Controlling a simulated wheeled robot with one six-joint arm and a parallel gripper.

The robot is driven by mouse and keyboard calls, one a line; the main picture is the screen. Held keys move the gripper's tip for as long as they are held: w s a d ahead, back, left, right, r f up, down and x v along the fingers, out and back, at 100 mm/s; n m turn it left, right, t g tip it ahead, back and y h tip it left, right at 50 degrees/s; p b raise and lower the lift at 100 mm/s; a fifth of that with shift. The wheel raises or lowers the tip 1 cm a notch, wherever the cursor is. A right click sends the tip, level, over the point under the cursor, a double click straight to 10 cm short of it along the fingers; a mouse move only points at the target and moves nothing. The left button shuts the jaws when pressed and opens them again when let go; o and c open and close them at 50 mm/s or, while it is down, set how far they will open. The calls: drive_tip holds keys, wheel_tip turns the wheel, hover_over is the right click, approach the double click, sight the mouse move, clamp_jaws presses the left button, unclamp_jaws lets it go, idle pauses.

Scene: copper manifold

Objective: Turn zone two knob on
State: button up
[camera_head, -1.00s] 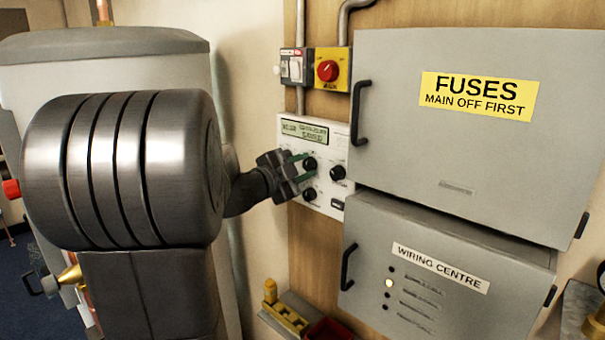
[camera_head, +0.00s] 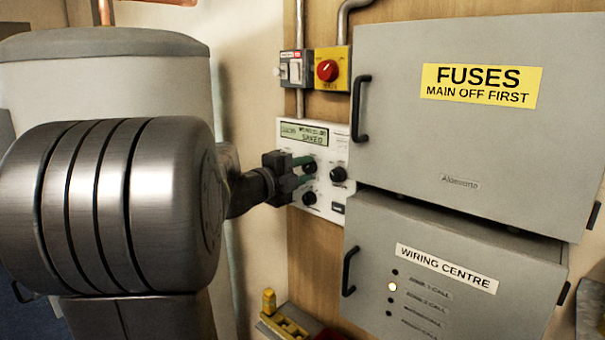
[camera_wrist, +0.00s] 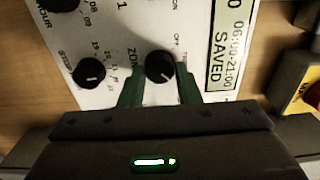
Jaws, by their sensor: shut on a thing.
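The white control panel (camera_head: 326,205) with a small display (camera_head: 304,133) hangs on the wooden board. It has several black knobs. My gripper (camera_head: 304,170) is at the upper left knob, which its green fingers partly hide in the head view. In the wrist view the green fingers (camera_wrist: 160,90) are shut on this black knob (camera_wrist: 160,67), one on each side. "OFF" and partly covered "ZON" lettering show near it; I cannot read its full zone label. Another knob (camera_wrist: 90,73) sits beside it, and the right knob (camera_head: 338,175) stands clear of the gripper.
The grey fuse box (camera_head: 450,140) and wiring centre box (camera_head: 440,265), with protruding handles, stand right of the panel. One wiring centre lamp (camera_head: 392,286) is lit. A red rotary switch (camera_head: 327,70) is above. A yellow object (camera_head: 285,325) lies below.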

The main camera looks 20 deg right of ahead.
idle(0.4)
drive_tip(key=o, duration=1)
drive_tip(key=shift+c, duration=0.2)
drive_tip(key=b+v, duration=0.1)
drive_tip(key=v, duration=1.3)
drive_tip(key=shift+b, duration=0.4)
drive_tip(key=shift+d+f, duration=0.1)
drive_tip(key=shift+d, duration=0.05)
drive_tip(key=p+x, duration=0.1)
drive_tip(key=x, duration=1.2)
drive_tip(key=shift+w+d+p, duration=0.2)
drive_tip(key=shift+d+p, duration=0.1)
drive_tip(key=shift+p, duration=0.1)
